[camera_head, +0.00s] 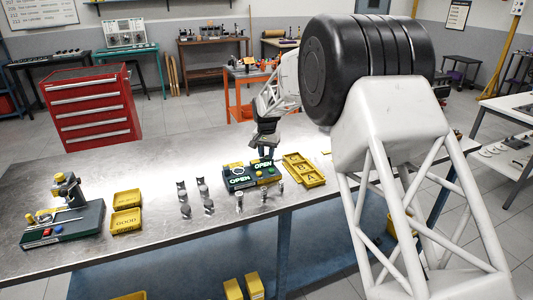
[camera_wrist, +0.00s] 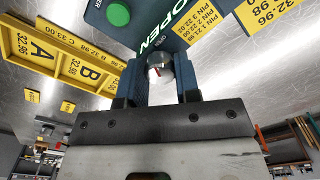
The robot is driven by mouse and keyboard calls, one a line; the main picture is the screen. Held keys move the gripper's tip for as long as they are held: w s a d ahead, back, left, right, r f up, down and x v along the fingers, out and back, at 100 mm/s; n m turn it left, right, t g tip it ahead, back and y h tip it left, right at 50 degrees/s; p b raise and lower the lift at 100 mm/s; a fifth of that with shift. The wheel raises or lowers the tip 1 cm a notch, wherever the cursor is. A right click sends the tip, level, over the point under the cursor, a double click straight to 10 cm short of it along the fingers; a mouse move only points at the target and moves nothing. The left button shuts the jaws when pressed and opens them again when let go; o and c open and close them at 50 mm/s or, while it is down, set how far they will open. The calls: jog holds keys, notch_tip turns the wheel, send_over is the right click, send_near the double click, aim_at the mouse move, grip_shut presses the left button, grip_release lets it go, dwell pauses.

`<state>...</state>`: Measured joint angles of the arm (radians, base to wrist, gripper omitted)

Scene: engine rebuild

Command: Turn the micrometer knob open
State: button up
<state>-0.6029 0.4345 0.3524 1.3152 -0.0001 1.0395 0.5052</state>
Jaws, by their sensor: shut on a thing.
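My gripper (camera_head: 265,150) reaches down over the dark boxes marked OPEN in the head view. In the wrist view its two fingers (camera_wrist: 159,74) stand on either side of a small round metallic knob (camera_wrist: 158,62), and they are shut on it. The knob sits next to a dark blue-green housing (camera_wrist: 145,22) with a green button (camera_wrist: 118,13) and the word OPEN. In the head view two such housings show, a left one (camera_head: 237,179) and a right one (camera_head: 262,170). The knob itself is hidden by the gripper there.
Several metal pistons or pins (camera_head: 184,197) stand on the metal table left and in front of the housings. Yellow trays (camera_head: 303,170) lie to the right, and yellow GOOD trays (camera_head: 126,221) to the left. A stand with a dark base (camera_head: 62,226) is at far left.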

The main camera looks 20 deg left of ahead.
aim_at(267, 153)
dwell(0.4)
jog(key=o, duration=0.9)
jog(key=shift+r, duration=3.9)
